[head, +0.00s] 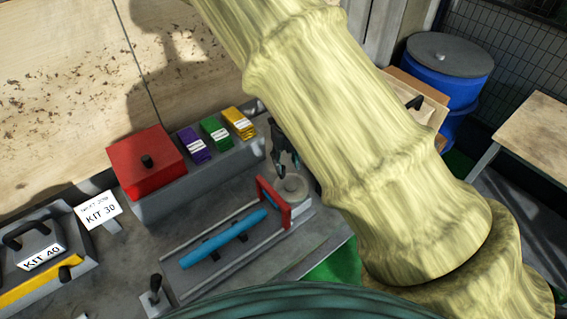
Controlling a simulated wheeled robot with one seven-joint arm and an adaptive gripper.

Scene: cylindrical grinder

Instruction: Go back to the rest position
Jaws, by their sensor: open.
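My gripper (284,150) shows in the head view as a dark shape with its fingers pointing down. It is open, and I see nothing between its fingers. It hangs above and behind a round grey disc (293,188) next to a red frame (274,204). My own pale yellow arm crosses the view from the top to the lower right and hides part of the bench and what lies behind it.
A blue cylinder (224,238) lies on a fixture on the grey bench. A red box (146,161) and purple, green and yellow packs (216,132) stand behind it. A KIT 40 case (38,248) is at left. A blue drum (449,72) and table (538,133) are at right.

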